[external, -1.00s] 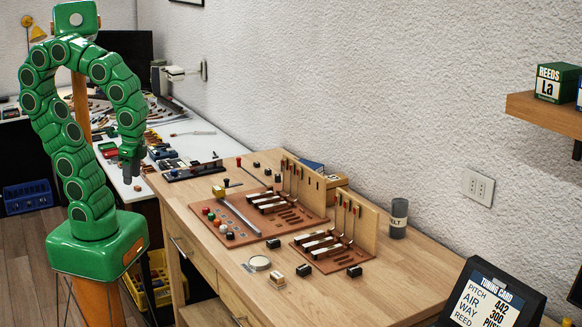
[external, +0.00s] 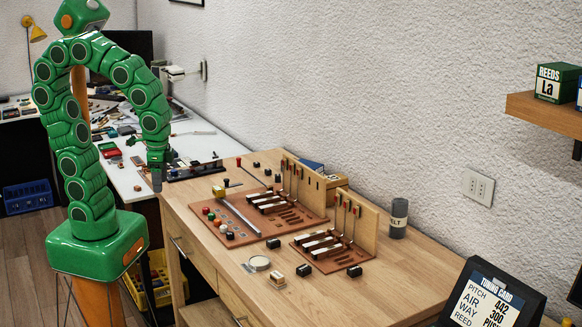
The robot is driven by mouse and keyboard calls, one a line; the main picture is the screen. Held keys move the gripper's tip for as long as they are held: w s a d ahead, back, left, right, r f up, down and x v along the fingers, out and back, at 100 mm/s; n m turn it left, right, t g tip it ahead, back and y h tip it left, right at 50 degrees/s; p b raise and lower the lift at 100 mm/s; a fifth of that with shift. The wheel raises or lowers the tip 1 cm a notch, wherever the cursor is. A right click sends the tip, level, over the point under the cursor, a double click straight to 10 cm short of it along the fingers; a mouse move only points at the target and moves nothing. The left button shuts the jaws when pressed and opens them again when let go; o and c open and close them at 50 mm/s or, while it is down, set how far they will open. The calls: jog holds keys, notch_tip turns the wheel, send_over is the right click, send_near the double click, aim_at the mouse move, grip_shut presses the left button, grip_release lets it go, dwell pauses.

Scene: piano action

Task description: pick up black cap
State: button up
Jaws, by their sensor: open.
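A row of small round caps in several colours sits on the left part of the larger brown board (external: 252,236). The dark one at the near end of the row looks like the black cap (external: 230,236), but it is too small to be sure. Several black blocks, such as one at the board's near edge (external: 273,243), also lie on the wooden bench (external: 205,265). My gripper (external: 156,184) points down near the bench's far left corner, left of the caps and apart from them. It is open, with nothing visible in it.
Upright wooden panels with levers stand behind both brown boards, the smaller board (external: 330,262) being to the right. A dark felt canister (external: 398,220) and a tuning card (external: 490,295) stand farther right. The bench's front left strip is mostly clear.

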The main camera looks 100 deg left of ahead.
jog(key=w+a+f+n+t+y, duration=0.1)
jog(key=w+a+f+n, duration=0.1)
jog(key=w, duration=0.6)
jog(key=w+a+f+n+t+y, duration=0.1)
jog(key=w+a+f+n, duration=0.15)
jog(key=w, duration=0.55)
jog(key=n+t, duration=0.2)
send_near(272, 241)
jog(key=f, duration=0.2)
jog(key=shift+y, duration=0.3)
jog(key=shift+w+x, duration=0.15)
jog(key=shift+x, duration=1.7)
jog(key=shift+w+x, duration=0.2)
jog(key=shift+x, duration=1.65)
jog(key=shift+a+r, duration=0.1)
jog(key=c, duration=1.1)
